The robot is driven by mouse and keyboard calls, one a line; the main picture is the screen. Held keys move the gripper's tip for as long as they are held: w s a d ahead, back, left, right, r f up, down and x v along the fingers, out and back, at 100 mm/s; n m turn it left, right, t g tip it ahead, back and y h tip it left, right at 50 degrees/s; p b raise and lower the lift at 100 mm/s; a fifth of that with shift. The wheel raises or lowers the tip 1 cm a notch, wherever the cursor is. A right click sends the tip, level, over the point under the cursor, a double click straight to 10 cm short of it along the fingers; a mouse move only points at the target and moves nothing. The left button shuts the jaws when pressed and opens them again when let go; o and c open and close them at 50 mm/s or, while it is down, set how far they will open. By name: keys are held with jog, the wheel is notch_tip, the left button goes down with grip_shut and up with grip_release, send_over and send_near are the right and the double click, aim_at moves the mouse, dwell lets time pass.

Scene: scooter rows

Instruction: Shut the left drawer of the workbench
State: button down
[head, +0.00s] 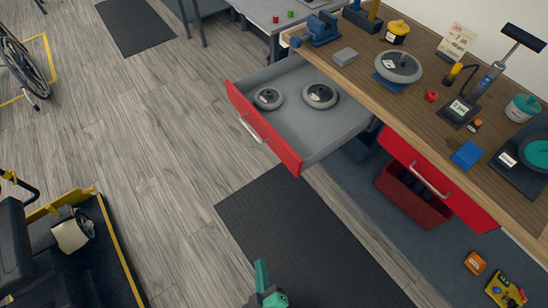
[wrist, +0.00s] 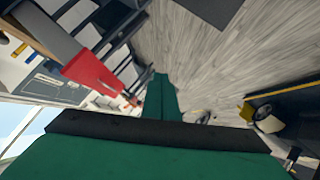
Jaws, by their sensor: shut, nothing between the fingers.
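The left drawer (head: 262,128) of the workbench (head: 440,75) is pulled well out. It has a red front with a pale bar handle and a grey tray. Two small dark-hubbed wheels (head: 268,97) (head: 320,95) lie inside it. My green gripper (head: 261,270) is shut and empty at the bottom of the head view, over the dark mat and apart from the drawer. In the wrist view, my gripper (wrist: 161,95) points over the floor. A red panel (wrist: 92,70) shows to its left there; I cannot tell for sure which drawer it belongs to.
The right drawer (head: 437,180) appears shut, with a red bin (head: 412,195) below it. A dark mat (head: 300,235) lies before the bench. A yellow-edged dark scooter or cart (head: 85,245) stands at lower left. Tools and parts cover the benchtop. The wooden floor left of the drawer is clear.

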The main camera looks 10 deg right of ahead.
jog(key=w+f+n+g+h, duration=0.2)
jog(key=w+f+n, duration=0.4)
jog(key=f, duration=0.3)
jog(key=n+g+h, duration=0.1)
jog(key=n+h, duration=0.9)
jog(key=h, duration=0.4)
send_near(284, 157)
jog(key=x, duration=0.6)
jog(key=shift+w+d, duration=0.15)
jog(key=shift+d, duration=0.05)
